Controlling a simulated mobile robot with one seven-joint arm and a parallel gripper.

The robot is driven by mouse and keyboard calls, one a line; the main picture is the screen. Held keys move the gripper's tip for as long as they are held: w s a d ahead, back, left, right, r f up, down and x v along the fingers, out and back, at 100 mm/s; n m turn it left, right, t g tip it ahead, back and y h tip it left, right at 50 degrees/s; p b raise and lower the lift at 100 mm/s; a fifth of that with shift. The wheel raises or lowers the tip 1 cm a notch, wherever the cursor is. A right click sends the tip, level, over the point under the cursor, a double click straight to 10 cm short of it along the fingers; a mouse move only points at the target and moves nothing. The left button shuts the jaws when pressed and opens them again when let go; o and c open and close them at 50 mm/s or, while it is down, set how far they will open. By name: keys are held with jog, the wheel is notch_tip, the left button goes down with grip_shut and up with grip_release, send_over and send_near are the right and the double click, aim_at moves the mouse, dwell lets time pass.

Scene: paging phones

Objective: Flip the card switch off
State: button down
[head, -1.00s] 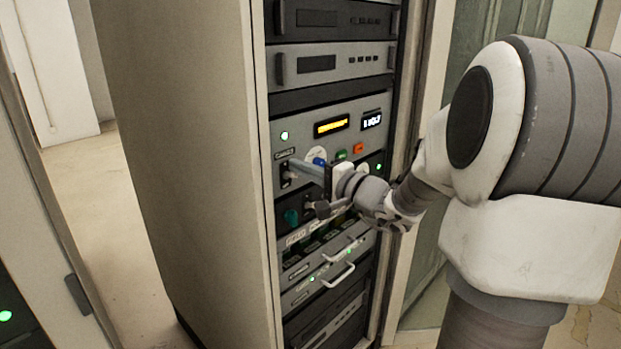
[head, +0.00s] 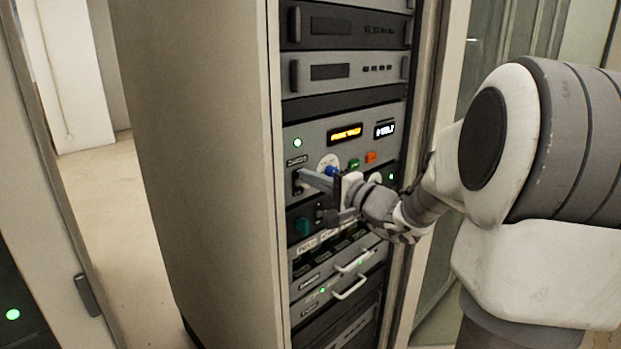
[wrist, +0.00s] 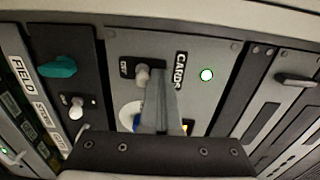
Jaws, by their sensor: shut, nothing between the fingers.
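The card switch (wrist: 142,76) is a small pale lever on a dark plate under the CARDS label (wrist: 180,70), on a grey rack panel. In the head view, the label (head: 297,161) sits above the switch plate (head: 297,187), and my gripper partly covers the switch. My gripper (head: 304,173) is shut and empty, reaching in from the right with its fingertips at the plate. In the wrist view, the fingers (wrist: 161,80) are together right beside the lever; I cannot tell whether they touch it. The small marking by the lever is unreadable.
A green light (head: 297,142) glows above the label. A blue knob (head: 331,170), green button (head: 354,164) and orange button (head: 371,157) are close by. Below are a teal knob (head: 302,226) and protruding drawer handles (head: 350,288).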

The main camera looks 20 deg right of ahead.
jog(key=shift+f+b, duration=0.35)
jog(key=shift+r, duration=0.7)
jog(key=b+v, duration=0.1)
jog(key=v, duration=0.7)
